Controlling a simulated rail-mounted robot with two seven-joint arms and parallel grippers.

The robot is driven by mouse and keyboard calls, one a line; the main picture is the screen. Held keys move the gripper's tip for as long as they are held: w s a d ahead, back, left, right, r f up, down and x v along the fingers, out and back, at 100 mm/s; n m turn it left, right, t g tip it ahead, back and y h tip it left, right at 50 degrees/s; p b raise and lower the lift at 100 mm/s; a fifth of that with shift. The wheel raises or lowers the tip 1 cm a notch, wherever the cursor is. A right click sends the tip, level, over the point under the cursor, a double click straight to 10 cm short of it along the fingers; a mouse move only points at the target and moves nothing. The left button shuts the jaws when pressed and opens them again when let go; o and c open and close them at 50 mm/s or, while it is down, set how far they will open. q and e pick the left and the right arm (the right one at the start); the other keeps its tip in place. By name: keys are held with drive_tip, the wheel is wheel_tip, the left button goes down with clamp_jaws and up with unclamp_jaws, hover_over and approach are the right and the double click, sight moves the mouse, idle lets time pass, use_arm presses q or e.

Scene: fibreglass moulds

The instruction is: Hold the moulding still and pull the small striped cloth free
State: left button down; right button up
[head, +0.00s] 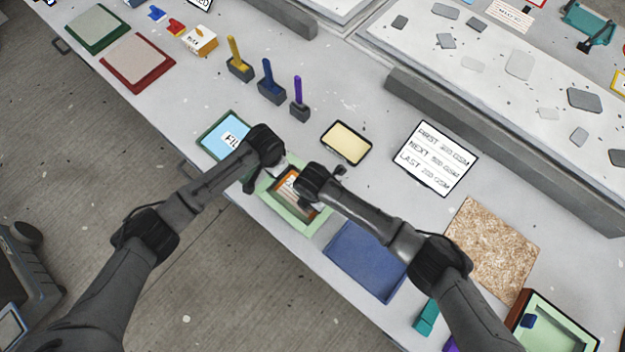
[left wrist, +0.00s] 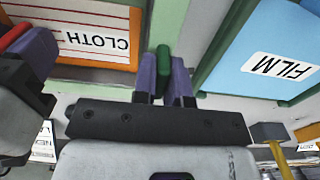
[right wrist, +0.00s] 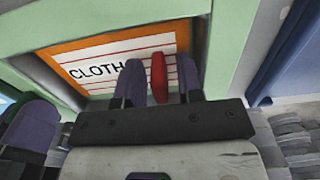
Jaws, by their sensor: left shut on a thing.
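The light green moulding (head: 309,224) lies near the table's front edge, its rim also in the right wrist view (right wrist: 120,30). The small cloth (head: 288,183), white with red stripes, an orange border and the word CLOTH, lies flat inside it; it also shows in the left wrist view (left wrist: 75,42). My left gripper (head: 277,163) is shut on a dark green tab (left wrist: 163,72) at the moulding's side. My right gripper (head: 318,203) stands over the cloth, its fingers apart on either side of a red tab (right wrist: 158,78), with a slim gap showing.
A blue FILM sheet (head: 224,136) in a green frame lies left of the moulding. A blue panel (head: 365,262) lies close on its right. A cream tray (head: 346,143) and a lettered card (head: 434,158) lie behind. Upright-handled tools (head: 268,82) stand further back.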

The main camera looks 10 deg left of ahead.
drive_tip(key=c, duration=0.6)
drive_tip(key=shift+r, duration=0.15)
drive_tip(key=shift+r, duration=0.35)
drive_tip(key=shift+r, duration=0.35)
drive_tip(key=shift+r, duration=0.7)
drive_tip(key=shift+r, duration=0.4)
drive_tip(key=shift+r, duration=0.3)
